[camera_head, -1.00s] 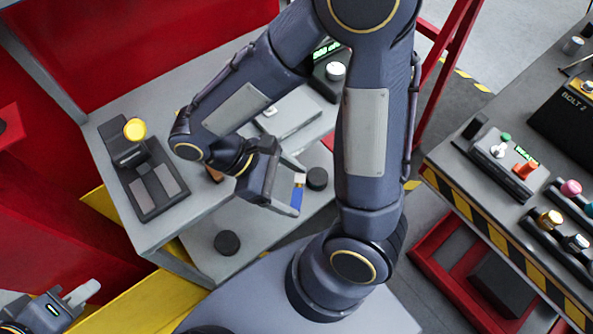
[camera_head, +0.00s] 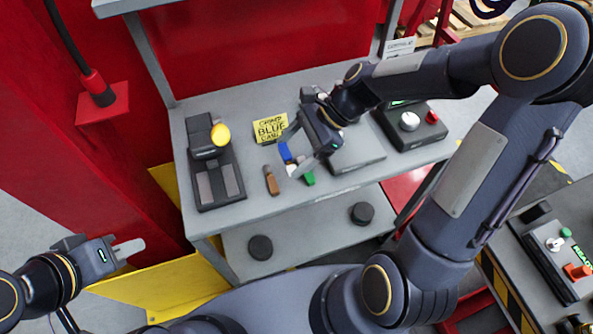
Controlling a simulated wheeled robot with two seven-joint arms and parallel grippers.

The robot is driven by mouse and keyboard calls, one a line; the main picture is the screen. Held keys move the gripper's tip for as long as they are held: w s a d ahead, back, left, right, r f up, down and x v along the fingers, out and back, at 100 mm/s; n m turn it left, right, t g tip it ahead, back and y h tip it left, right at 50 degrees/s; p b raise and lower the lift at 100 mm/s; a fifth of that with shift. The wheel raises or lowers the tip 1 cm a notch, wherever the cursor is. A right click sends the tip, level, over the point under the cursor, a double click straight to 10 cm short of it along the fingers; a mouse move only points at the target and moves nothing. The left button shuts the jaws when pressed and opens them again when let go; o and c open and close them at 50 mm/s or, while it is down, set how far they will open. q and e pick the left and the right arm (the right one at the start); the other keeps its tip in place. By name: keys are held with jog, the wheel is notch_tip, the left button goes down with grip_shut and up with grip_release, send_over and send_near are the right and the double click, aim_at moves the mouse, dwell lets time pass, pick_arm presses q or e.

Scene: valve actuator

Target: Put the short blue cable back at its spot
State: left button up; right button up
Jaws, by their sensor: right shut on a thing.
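The short blue cable (camera_head: 285,152) is a small blue piece at the fingertips of my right gripper (camera_head: 297,158). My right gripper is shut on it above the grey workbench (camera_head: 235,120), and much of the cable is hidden. Behind it on the bench is a yellow sign (camera_head: 270,128) that reads BLUE, with smaller words partly legible. A brown piece (camera_head: 271,180) and a green piece (camera_head: 309,178) are close to the gripper, near the bench's front edge. My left gripper (camera_head: 130,248) is at the lower left, away from the bench; its finger gap does not show clearly.
A dark device with a yellow knob (camera_head: 219,135) stands at the bench's left end. A grey flat panel (camera_head: 355,158) and a dark box with a white knob (camera_head: 409,121) are to the right. A lower shelf carries black round pieces (camera_head: 260,248). A red wall rises behind.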

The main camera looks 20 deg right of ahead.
notch_tip(320, 180, down, 7)
jog(key=b, duration=0.7)
jog(key=shift+w, duration=0.15)
jog(key=shift+r, duration=0.1)
jog(key=shift+f+b, duration=0.3)
jog(key=shift+f, duration=0.3)
jog(key=o, duration=1.1)
jog(key=shift+d+r, duration=0.1)
